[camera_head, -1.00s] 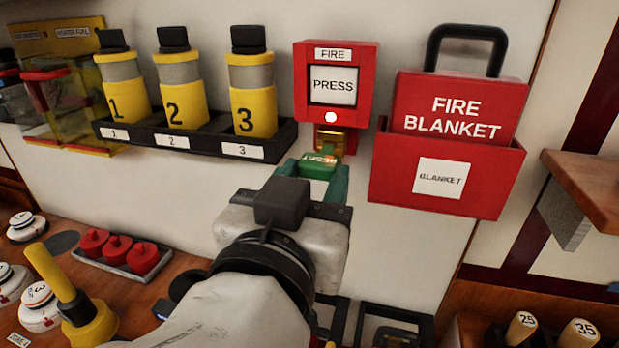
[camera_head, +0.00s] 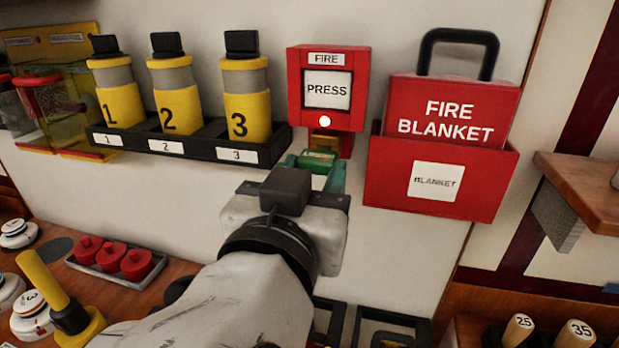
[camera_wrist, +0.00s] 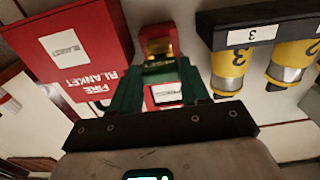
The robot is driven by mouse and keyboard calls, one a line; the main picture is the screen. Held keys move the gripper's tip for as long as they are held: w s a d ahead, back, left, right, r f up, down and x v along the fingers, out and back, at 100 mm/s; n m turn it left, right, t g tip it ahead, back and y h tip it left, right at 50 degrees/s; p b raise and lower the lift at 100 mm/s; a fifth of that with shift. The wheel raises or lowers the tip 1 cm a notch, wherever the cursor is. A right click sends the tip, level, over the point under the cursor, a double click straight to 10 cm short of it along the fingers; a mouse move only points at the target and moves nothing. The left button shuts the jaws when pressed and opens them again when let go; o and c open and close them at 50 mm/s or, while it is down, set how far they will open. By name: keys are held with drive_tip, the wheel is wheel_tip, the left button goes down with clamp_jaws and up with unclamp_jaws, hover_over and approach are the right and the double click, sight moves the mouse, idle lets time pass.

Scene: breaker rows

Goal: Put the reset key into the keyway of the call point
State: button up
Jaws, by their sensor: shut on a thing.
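The call point (camera_head: 328,88) is a red wall box with a white PRESS plate and a lit white spot. Its brass keyway (camera_head: 323,143) sits under it and shows as a gold block in the wrist view (camera_wrist: 157,46). My gripper (camera_head: 320,178) is shut on the green reset key (camera_head: 316,160), just below and in front of the keyway. The key hides part of the keyway.
The red fire blanket holder (camera_head: 440,180) hangs close on the right. A black rack (camera_head: 190,143) with yellow numbered cylinders is close on the left. Red knobs in a tray (camera_head: 120,274) lie on the bench below. Bare white wall lies under the rack.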

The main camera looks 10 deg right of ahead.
drive_tip(key=shift+w+d, duration=0.15)
drive_tip(key=shift+w, duration=0.25)
drive_tip(key=o, duration=1.1)
drive_tip(key=b+v, duration=0.2)
drive_tip(key=v, duration=0.8)
drive_tip(key=shift+s, duration=0.35)
drive_tip(key=shift+f, duration=0.1)
